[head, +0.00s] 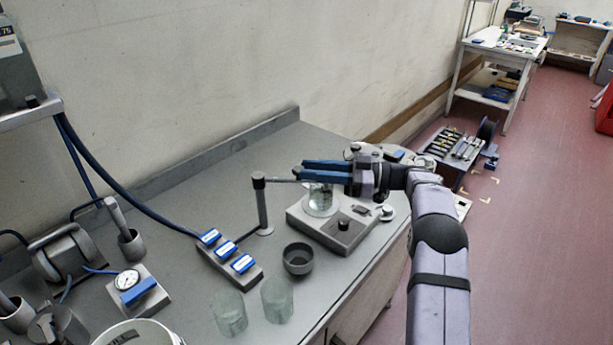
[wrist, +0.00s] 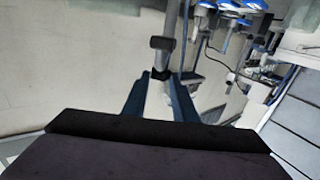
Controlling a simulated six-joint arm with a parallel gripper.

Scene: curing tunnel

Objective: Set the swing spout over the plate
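The swing spout is a thin grey arm (head: 284,180) reaching right from the dark collar on top of an upright post (head: 263,208). Its far end is hidden by my gripper. The plate (head: 309,212) is the round light top of a grey hotplate unit, with a clear beaker (head: 322,198) standing on it. My gripper (head: 303,171) is above the plate, its blue fingers pointing left toward the post, at the spout's height. In the wrist view the fingers (wrist: 160,75) are apart, with the post's collar (wrist: 162,43) beyond them. Contact with the spout cannot be made out.
A dark cup (head: 298,260) and two glass beakers (head: 228,314) (head: 278,300) stand in front of the hotplate unit (head: 340,232). The bench behind the post is clear up to the back ledge (head: 230,147).

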